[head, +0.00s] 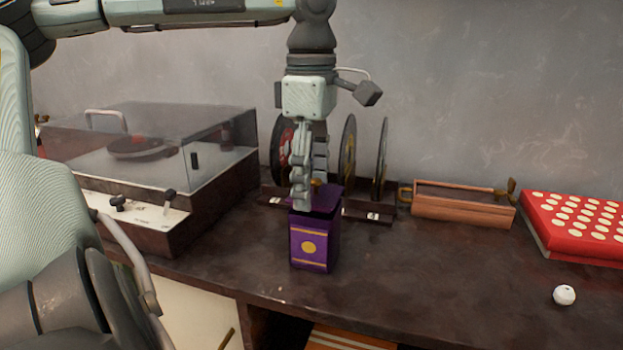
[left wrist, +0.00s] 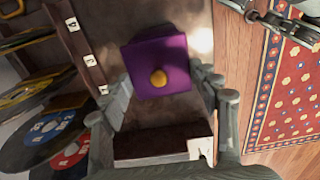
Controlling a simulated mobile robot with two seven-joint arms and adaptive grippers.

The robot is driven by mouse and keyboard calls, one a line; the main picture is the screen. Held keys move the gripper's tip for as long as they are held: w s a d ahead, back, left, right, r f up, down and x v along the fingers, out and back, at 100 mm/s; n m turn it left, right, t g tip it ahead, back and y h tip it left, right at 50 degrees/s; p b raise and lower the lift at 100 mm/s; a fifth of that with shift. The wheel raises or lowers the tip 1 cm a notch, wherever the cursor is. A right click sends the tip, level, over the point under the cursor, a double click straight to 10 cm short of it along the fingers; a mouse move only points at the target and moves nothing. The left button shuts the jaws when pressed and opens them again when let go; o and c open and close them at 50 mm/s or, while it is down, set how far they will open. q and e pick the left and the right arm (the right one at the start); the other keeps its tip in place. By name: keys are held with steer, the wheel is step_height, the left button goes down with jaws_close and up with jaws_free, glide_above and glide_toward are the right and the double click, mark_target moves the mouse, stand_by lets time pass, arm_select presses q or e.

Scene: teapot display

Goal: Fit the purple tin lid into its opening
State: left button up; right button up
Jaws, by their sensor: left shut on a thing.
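The purple tin (head: 313,252), with yellow bands and a yellow round mark, stands upright on the dark tabletop. The purple lid (head: 328,197) is at the tin's top, partly hidden by the fingers; I cannot tell whether it is seated in the opening. My left gripper (head: 308,192) points down over the tin and is shut on the lid. In the left wrist view the square lid (left wrist: 150,53) with its yellow knob (left wrist: 158,78) shows between the fingers of the left gripper (left wrist: 163,88). The opening is hidden. My right gripper is not in view.
A record player (head: 150,160) with a clear cover stands left of the tin. A rack (head: 369,213) holding upright discs is behind it.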

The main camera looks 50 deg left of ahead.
arm_select(q)
steer(key=shift+f, duration=0.15)
steer(key=shift+f+b, duration=0.3)
steer(key=shift+f, duration=0.05)
steer(key=shift+f, duration=0.2)
stand_by(0.7)
steer(key=o, duration=1.2)
steer(key=shift+o, duration=0.2)
step_height(320, 180, up, 12)
